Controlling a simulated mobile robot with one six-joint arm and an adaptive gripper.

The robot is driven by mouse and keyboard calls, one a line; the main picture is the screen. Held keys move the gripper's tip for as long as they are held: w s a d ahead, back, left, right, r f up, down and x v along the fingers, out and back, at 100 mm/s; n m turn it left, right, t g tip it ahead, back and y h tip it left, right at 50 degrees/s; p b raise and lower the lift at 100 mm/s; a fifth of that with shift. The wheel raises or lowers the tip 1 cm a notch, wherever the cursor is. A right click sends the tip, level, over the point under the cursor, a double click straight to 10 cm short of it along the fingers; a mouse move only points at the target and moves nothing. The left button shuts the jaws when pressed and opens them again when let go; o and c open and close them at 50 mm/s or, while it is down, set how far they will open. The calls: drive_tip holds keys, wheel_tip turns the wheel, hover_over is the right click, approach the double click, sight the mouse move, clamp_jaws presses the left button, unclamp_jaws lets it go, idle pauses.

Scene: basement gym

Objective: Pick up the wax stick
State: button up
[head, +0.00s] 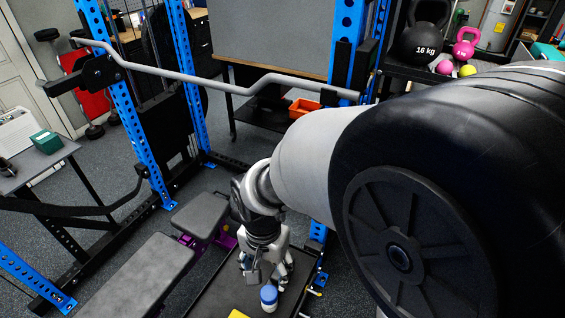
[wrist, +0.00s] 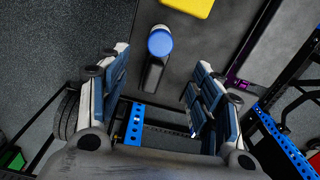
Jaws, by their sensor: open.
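A small white cylinder with a blue round top (head: 268,298), apparently the wax stick, stands on a dark flat surface (head: 220,297) at the bottom of the head view. In the wrist view the blue top (wrist: 160,42) shows just beyond my fingertips. My gripper (head: 266,276) points down close beside it. In the wrist view my gripper (wrist: 162,66) is open, with its two fingers well apart and nothing held. A dark elongated shape (wrist: 153,76) lies between the fingers, below the blue top; I cannot tell whether it is a shadow or an object.
A yellow item (wrist: 188,6) lies near the blue-topped cylinder. A grey bench (head: 135,275) is to the left, and blue rack uprights (head: 130,125) rise around. A bent bar (head: 215,78) crosses the rack. Kettlebells (head: 421,42) and an orange bin (head: 303,108) are farther back.

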sight(269, 293)
wheel_tip(269, 293, down, 15)
drive_tip(key=b, duration=0.5)
drive_tip(key=shift+r, duration=0.1)
drive_tip(key=c, duration=1.2)
